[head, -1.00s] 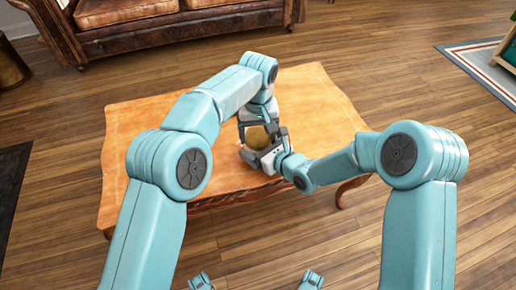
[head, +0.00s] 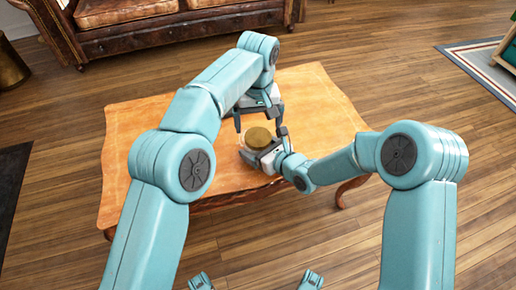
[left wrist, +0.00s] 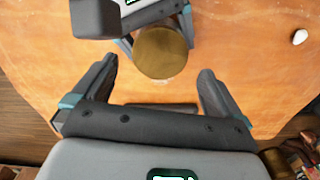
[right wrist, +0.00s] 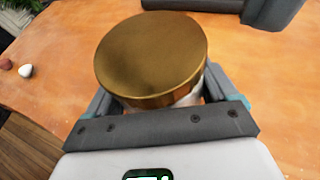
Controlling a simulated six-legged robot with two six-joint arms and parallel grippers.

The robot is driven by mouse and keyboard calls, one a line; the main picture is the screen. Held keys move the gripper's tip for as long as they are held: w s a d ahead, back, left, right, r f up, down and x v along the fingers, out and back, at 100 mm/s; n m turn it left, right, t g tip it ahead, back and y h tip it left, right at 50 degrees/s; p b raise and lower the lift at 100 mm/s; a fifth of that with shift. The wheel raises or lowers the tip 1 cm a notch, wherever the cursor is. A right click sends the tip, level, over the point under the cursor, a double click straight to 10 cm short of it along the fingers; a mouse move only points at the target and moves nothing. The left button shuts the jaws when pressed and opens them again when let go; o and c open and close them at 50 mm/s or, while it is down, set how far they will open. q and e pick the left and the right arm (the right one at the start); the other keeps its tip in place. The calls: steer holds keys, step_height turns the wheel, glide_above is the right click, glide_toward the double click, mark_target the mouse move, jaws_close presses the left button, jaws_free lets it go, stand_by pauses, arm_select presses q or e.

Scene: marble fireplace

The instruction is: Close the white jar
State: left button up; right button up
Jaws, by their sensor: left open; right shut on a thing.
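The white jar (right wrist: 188,97) stands on the wooden table, and only a little of its white side shows under the lid. The round brass-coloured lid (head: 258,137) sits on top of the jar and looks level; it also shows in the left wrist view (left wrist: 160,52) and right wrist view (right wrist: 152,55). My right gripper (head: 264,149) is shut on the jar's body, below the lid. My left gripper (head: 260,127) is open and empty above the lid, its fingers apart from it. Whether the lid is fully tightened cannot be told.
The orange-brown table (head: 135,150) is mostly clear around the jar. A small white object (right wrist: 25,70) and a reddish one (right wrist: 5,63) lie on it. A leather sofa (head: 130,30) stands behind the table.

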mark_target(258, 136)
arm_select(q)
step_height(258, 136, up, 2)
steer(key=n, duration=0.4)
steer(key=shift+r, duration=0.1)
steer(key=r+n, duration=0.1)
steer(key=n, duration=0.1)
steer(key=shift+r+n, duration=0.15)
steer(key=shift+n, duration=0.15)
steer(key=shift+f, duration=4.05)
steer(key=c, duration=1)
steer(key=m, duration=0.6)
steer(key=shift+m, duration=0.3)
